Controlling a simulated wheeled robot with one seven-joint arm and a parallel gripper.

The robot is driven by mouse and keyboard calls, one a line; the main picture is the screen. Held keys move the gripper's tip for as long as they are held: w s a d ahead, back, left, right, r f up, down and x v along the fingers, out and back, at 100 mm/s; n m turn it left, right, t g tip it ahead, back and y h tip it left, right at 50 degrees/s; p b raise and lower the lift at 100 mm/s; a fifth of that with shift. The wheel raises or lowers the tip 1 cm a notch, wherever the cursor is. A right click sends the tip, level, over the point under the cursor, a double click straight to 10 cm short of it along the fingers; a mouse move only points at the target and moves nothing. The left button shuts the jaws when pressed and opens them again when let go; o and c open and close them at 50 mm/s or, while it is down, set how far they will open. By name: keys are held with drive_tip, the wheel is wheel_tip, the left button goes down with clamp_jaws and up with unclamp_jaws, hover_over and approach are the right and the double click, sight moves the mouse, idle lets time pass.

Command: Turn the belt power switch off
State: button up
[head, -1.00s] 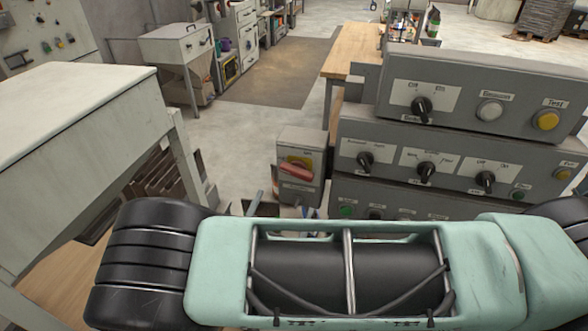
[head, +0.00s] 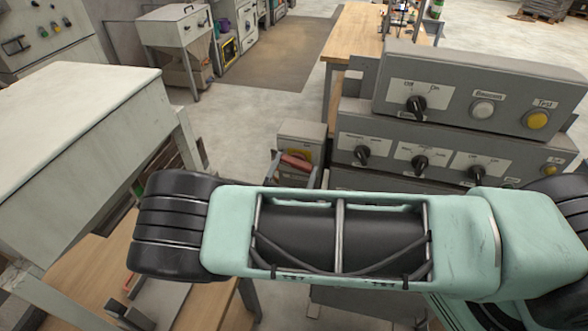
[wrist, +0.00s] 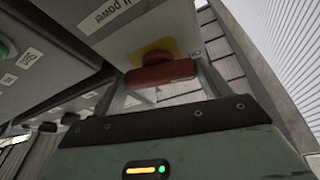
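The belt power switch is a red handle (head: 295,160) on a yellow plate, on the front of a grey box (head: 300,129) left of the stacked control panels. In the wrist view the red handle (wrist: 160,75) lies roughly crosswise, with a partly cut-off label ending in "power" beside it. My gripper (wrist: 163,88) is open, with one finger on each side of the handle. In the head view my gripper (head: 294,172) also flanks the handle, and my forearm hides the lower part of the box. I cannot tell whether the fingers touch the handle.
The grey control panels (head: 455,137) with black knobs and buttons stand close on the right. A pale cabinet or table (head: 75,120) stands on the left. A wooden bench (head: 350,45) is behind the box. Open floor (head: 235,115) lies behind and left of it.

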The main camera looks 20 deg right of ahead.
drive_tip(key=shift+d+f+n+t+y+b, duration=0.15)
drive_tip(key=shift+n+t+y+b, duration=0.1)
drive_tip(key=shift+n+b, duration=0.35)
drive_tip(key=shift+a+f+n+t+y+b, duration=0.15)
drive_tip(key=shift+n+y+b, duration=0.1)
drive_tip(key=shift+n+b, duration=0.3)
drive_tip(key=shift+d+r+n+t+y+b, duration=0.1)
drive_tip(key=shift+r+n+t+y+b, duration=0.1)
drive_tip(key=shift+n, duration=0.4)
drive_tip(key=shift+r+n+t+y+b, duration=0.1)
drive_tip(key=shift+n+t+y, duration=0.1)
drive_tip(key=shift+n, duration=0.35)
drive_tip(key=o, duration=1)
drive_tip(key=shift+s, duration=0.1)
